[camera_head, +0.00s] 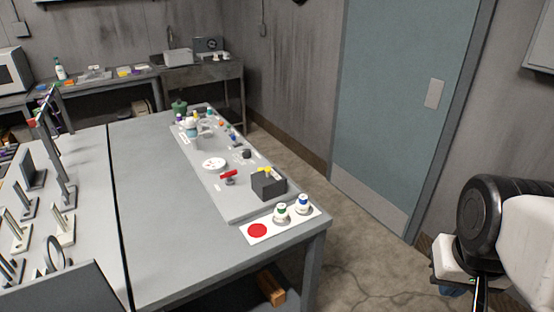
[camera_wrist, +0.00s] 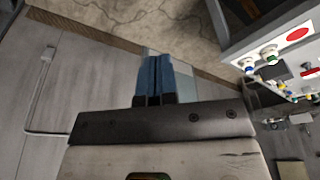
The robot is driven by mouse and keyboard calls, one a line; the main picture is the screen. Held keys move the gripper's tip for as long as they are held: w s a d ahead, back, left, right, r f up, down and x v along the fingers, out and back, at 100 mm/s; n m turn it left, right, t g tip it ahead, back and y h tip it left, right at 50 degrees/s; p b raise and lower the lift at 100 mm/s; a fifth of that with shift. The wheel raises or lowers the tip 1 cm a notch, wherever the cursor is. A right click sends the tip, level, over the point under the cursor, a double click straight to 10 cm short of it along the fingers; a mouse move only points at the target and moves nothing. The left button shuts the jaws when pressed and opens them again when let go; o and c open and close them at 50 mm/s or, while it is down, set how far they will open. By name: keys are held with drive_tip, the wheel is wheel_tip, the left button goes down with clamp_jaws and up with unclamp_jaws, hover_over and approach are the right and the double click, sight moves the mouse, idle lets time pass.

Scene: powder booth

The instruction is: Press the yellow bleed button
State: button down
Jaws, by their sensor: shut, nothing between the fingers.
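My gripper (camera_wrist: 153,80) shows in the wrist view with its two blue fingers together and nothing between them. In the head view my arm is at the lower right, off the bench and over the floor, well apart from the panel. A grey panel (camera_head: 237,206) lies along the right side of the bench. A small yellow part (camera_head: 265,170) shows on it behind a dark box (camera_head: 268,184). It is partly hidden and too small to tell for sure as the bleed button. A yellow spot also shows in the wrist view (camera_wrist: 283,87).
A red lever (camera_head: 229,174) and a round white dial (camera_head: 214,164) are beside the box. A white plate with a red disc (camera_head: 257,230) and green-topped (camera_head: 281,212) and blue-topped (camera_head: 303,203) knobs is at the near corner. Floor between bench and door (camera_head: 400,110) is clear.

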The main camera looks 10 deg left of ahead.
drive_tip(key=shift+w, duration=0.1)
drive_tip(key=w+a+r+h, duration=0.1)
drive_tip(key=w+a+r, duration=0.1)
drive_tip(key=w, duration=0.6)
drive_tip(key=w+a+r+h, duration=0.1)
drive_tip(key=w+a+r, duration=0.15)
drive_tip(key=w, duration=0.55)
drive_tip(key=n+t+h, duration=0.3)
drive_tip(key=t, duration=0.2)
hover_over(260, 168)
wheel_tip(260, 168, down, 12)
drive_tip(key=shift+s+a+r, duration=0.1)
drive_tip(key=shift+r, duration=0.1)
drive_tip(key=shift+f, duration=0.1)
drive_tip(key=shift+f, duration=4.25)
